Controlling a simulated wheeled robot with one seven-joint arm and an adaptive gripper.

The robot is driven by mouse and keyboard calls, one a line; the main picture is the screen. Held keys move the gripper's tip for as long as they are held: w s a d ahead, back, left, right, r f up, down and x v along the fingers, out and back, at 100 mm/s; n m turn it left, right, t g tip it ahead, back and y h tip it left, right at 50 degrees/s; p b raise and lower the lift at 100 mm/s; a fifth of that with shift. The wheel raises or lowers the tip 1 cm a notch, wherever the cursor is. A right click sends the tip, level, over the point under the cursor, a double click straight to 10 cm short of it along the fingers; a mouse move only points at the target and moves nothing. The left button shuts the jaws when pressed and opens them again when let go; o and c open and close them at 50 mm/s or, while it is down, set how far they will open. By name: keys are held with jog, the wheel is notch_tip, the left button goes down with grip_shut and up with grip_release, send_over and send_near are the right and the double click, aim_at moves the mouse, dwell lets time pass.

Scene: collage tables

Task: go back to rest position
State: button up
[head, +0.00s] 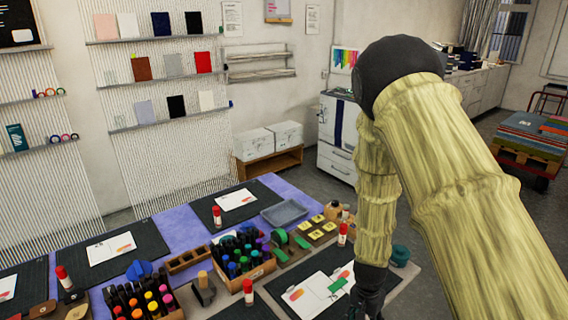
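My arm, in a pale yellow cover with a black elbow, rises at the right of the head view and bends down over the table. My gripper (368,297) is the dark part at the arm's lower end, at the bottom edge of the view. Its fingers are mostly hidden or cut off, so I cannot tell whether it is open or holds anything. It is over or beside the right end of a black mat (268,298). A white sheet with a green piece (338,285) lies just left of it.
The table has a purple cover (185,227). A white cabinet (336,150) is behind. A cart of coloured sheets (530,135) is right.

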jog(key=s+d+f+n+b, duration=0.1)
jog(key=s+d+f+n, duration=0.25)
jog(key=s+f, duration=1.05)
jog(key=s+a+f+n, duration=0.1)
jog(key=s+a+n, duration=0.1)
jog(key=s, duration=0.7)
jog(key=s+a+f+n+b, duration=0.1)
jog(key=s+n, duration=0.2)
jog(key=s, duration=0.5)
jog(key=shift+s+a+y, duration=0.35)
jog(key=shift+s+y, duration=0.05)
